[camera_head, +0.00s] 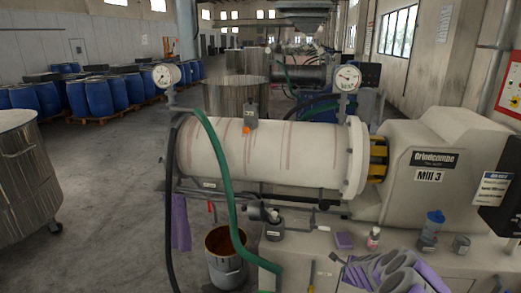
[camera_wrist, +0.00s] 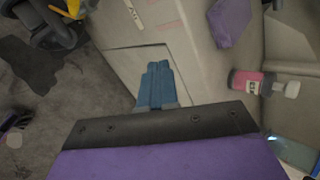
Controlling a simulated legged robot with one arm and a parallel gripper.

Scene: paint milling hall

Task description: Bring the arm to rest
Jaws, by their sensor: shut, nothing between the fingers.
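My gripper (camera_wrist: 160,85) shows in the wrist view as two blue-grey fingers pressed together, with nothing between them. The dark bolted plate and purple cover behind them are mine. The fingers point over the pale bench side and its panel seam, and I see no contact. In the head view my arm (camera_head: 395,270), grey and purple, reaches in at the bottom right, in front of the bench below Mill 3 (camera_head: 432,160). The fingertips are hard to make out there.
On the bench are a purple block (camera_head: 343,240), a red-labelled bottle (camera_head: 373,239), a blue-topped container (camera_head: 431,230) and a small jar (camera_head: 461,244). A green hose (camera_head: 222,165) hangs before the white cylinder (camera_head: 270,155). A bucket (camera_head: 225,258) stands on the floor.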

